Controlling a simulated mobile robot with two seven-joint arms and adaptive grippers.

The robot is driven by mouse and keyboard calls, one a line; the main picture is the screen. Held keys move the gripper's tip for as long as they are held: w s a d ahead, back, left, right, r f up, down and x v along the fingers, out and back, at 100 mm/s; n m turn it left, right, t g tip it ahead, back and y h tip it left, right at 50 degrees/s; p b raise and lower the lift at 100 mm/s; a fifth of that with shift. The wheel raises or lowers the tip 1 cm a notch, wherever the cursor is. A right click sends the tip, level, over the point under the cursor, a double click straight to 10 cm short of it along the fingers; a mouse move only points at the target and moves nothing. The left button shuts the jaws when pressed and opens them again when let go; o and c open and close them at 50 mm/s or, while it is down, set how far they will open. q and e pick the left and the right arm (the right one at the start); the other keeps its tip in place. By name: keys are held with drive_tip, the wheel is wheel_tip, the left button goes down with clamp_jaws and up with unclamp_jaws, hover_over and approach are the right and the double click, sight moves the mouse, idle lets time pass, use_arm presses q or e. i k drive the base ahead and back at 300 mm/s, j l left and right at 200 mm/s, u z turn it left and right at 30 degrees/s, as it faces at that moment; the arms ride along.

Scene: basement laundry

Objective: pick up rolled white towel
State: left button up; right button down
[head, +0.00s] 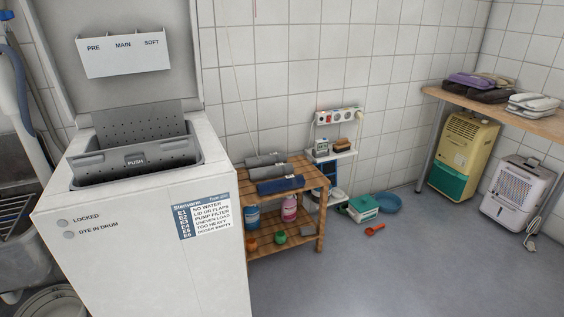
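No clearly white rolled towel shows. On top of the slatted wooden shelf unit (322,181) lie a grey roll (265,160), another grey roll (267,172) in front of it, and a dark blue roll (280,185) nearest me. They lie side by side. A white folded or rolled item (533,104) lies on the wooden bench (550,127) at the right; I cannot tell whether it is a towel. Neither of my grippers is in view.
A white top-loading washer (140,255) with its lid raised stands at the left, close to the shelf unit. A blue basin (388,203), a red scoop (375,230) and two dehumidifiers, yellow (468,140) and white (517,190), stand on the floor. The grey floor ahead right is clear.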

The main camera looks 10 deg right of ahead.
sight(274, 157)
drive_tip(key=l, duration=0.4)
drive_tip(key=i+l, duration=0.1)
drive_tip(key=l, duration=0.2)
drive_tip(key=i+l, duration=0.1)
drive_tip(key=l, duration=0.25)
drive_tip(key=i+l, duration=0.1)
drive_tip(key=l, duration=0.2)
drive_tip(key=i+l, duration=0.15)
drive_tip(key=l, duration=0.15)
drive_tip(key=i+l, duration=0.2)
drive_tip(key=l, duration=0.15)
drive_tip(key=i+l+u, duration=0.1)
drive_tip(key=l, duration=0.25)
drive_tip(key=i+l+u, duration=0.1)
drive_tip(key=i+l, duration=0.15)
drive_tip(key=l, duration=0.1)
